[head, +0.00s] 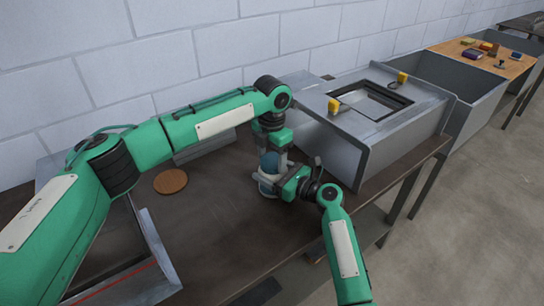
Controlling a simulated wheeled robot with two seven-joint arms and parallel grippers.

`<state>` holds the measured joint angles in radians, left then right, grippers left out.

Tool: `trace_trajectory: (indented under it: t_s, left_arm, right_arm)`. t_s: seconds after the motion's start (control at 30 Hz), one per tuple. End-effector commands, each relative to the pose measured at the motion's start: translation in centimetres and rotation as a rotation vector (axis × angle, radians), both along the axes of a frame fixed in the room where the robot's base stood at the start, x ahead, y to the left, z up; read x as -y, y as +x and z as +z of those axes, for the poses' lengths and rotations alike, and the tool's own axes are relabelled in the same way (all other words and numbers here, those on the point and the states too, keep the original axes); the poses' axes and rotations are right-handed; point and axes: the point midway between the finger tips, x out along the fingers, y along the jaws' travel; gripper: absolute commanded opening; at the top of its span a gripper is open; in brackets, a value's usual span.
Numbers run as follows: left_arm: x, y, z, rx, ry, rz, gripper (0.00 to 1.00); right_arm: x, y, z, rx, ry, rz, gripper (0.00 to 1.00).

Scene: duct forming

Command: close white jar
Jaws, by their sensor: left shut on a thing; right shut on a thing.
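The white jar (267,189) stands upright on the dark workbench, small and partly hidden by my grippers. A blue-grey lid (269,164) is at its top, between the fingers of my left gripper (271,157). That gripper points down from above and is shut on the lid. My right gripper (279,184) comes in from the right side and is shut on the jar's body. The lid looks in line with the jar, but I cannot tell whether it is seated on the rim.
A round brown disc (171,181) lies on the workbench (215,235) to the left. A large grey metal duct box (345,125) with yellow clamps stands close behind on the right. Bent sheet metal (150,245) lies at the front left. A wooden board (480,60) with small items is far right.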

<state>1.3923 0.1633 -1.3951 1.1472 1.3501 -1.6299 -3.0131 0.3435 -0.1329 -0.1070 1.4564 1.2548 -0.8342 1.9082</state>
Motion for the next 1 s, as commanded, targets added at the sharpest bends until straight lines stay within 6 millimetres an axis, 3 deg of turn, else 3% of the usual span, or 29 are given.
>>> trace_trajectory:
  t_s: [0.13, 0.17, 0.27, 0.6, 1.0]
  left_arm:
    - [-0.1, 0.1, 0.1, 0.003, 0.0, 0.004, 0.43]
    - [-0.1, 0.1, 0.1, 0.003, 0.0, 0.004, 0.68]
    - [-0.1, 0.1, 0.1, 0.001, 0.0, 0.004, 0.86]
    - [0.0, 0.0, 0.3, 0.001, -0.001, 0.004, 0.86]
    - [0.0, 0.0, 4.5, 0.001, -0.001, 0.004, 0.86]
  right_arm:
    - [0.0, 0.0, -0.2, -0.003, -0.001, 0.001, 0.12]
    - [0.0, 0.0, -0.2, -0.003, -0.001, 0.001, 0.12]
    - [0.0, -0.1, -0.2, -0.003, -0.001, 0.001, 0.12]
    - [0.0, -0.1, -0.2, -0.004, -0.001, 0.001, 0.12]
    - [0.0, -0.1, -0.2, -0.004, 0.0, 0.002, 0.12]
